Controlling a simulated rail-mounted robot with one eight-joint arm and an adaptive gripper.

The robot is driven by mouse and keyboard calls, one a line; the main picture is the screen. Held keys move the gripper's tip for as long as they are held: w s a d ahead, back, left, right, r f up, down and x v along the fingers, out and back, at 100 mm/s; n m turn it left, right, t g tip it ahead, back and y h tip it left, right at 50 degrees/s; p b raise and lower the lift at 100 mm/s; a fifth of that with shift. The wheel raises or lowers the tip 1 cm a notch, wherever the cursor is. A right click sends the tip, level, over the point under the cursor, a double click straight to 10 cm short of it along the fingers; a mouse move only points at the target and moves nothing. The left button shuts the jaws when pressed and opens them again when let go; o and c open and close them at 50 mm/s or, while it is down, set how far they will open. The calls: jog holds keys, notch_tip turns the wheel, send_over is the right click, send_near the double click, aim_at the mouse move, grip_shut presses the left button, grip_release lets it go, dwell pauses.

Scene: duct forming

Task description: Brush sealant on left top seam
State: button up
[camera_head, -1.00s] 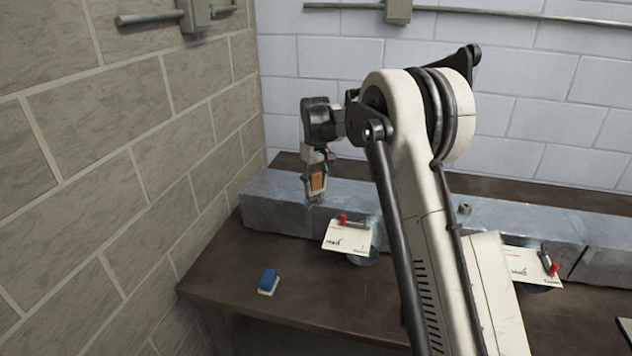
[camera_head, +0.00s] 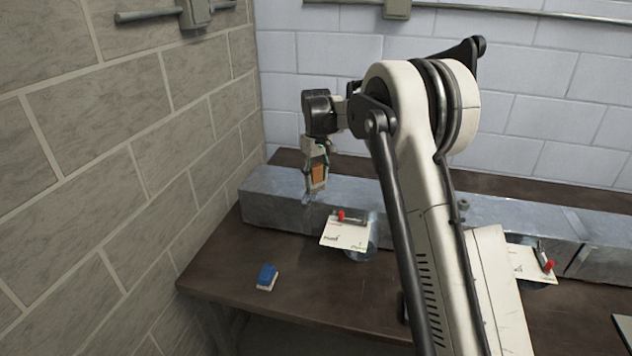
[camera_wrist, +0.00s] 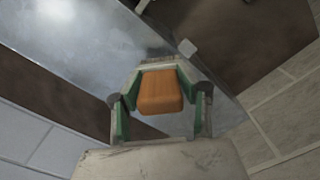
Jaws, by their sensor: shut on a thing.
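A long grey metal duct (camera_head: 268,200) lies along the back of the brown workbench. A faint line crosses its left part below my gripper; this looks like the left seam (camera_head: 306,203). My gripper (camera_head: 317,184) points down above the duct there, shut on an orange-brown block, the brush handle (camera_head: 318,174). In the wrist view the handle (camera_wrist: 160,92) sits between the green-lined fingers, over the duct (camera_wrist: 90,45). The bristles are hidden, so I cannot tell whether they touch the metal. A small pale square (camera_wrist: 187,47) shows at the duct's edge.
A white card with a red-tipped clamp (camera_head: 345,231) is at the duct's front, right of my gripper; another card (camera_head: 533,262) is farther right. A blue-topped block (camera_head: 267,277) lies on the workbench (camera_head: 225,282). A stone-block wall (camera_head: 130,190) stands close on the left.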

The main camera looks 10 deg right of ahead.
aim_at(316, 165)
jog(key=shift+a+r, duration=0.1)
jog(key=shift+r, duration=0.4)
jog(key=shift+r+p, duration=0.9)
jog(key=shift+r, duration=1.4)
